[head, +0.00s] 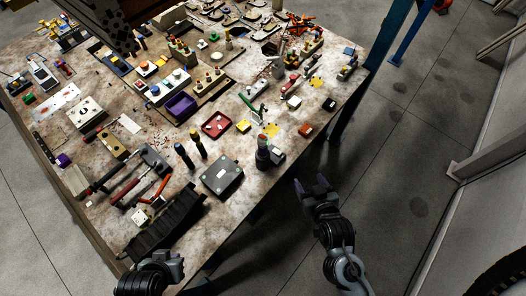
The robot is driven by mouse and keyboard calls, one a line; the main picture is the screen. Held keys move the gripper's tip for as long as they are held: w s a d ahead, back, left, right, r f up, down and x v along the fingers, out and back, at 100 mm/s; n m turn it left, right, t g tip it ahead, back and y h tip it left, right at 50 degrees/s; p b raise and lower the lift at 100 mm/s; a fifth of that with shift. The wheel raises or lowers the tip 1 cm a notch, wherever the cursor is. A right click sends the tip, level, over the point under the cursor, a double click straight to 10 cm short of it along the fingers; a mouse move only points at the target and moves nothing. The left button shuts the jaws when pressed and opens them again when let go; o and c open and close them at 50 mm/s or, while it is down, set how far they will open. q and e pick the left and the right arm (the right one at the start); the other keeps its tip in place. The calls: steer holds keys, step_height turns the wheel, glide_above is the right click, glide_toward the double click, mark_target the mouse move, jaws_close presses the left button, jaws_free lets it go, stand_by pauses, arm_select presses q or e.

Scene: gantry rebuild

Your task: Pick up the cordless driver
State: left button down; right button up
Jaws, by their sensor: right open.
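A dark, upright tool with a grey block at its foot, which looks like the cordless driver (263,156), stands near the right edge of the workbench (243,192). It is small in the view, so I cannot be sure what it is. My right gripper (311,186) is open and empty. It is off the bench's right edge, below and to the right of that tool, apart from it. My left gripper (170,262) is at the bottom left, by the bench's near corner. Its fingers are too unclear to tell their state.
A grey square box (221,177) lies left of the tool, with two dark upright handles (190,152) behind it. A black ridged case (165,222) lies at the near corner. A red tray (216,124) and many small parts crowd the bench. Open floor lies right.

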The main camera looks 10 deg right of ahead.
steer(key=w+a+f+m+t+h+b, duration=0.2)
steer(key=w+a+f+t+b, duration=0.3)
steer(key=f+b, duration=0.4)
arm_select(q)
step_height(320, 180, down, 22)
steer(key=b, duration=1)
steer(key=shift+a, duration=0.15)
steer(key=shift+f+b, duration=0.35)
steer(key=shift+f, duration=0.05)
arm_select(e)
steer(key=t, duration=0.1)
glide_toward(263, 151)
arm_select(q)
steer(key=shift+f, duration=0.2)
arm_select(e)
steer(key=w, duration=0.3)
steer(key=w+d, duration=0.1)
steer(key=w, duration=0.2)
steer(key=shift+d+r, duration=0.2)
steer(key=shift+d, duration=0.05)
steer(key=shift+w+d+f, duration=0.1)
steer(key=shift+w+d, duration=0.05)
steer(key=shift+w, duration=2.65)
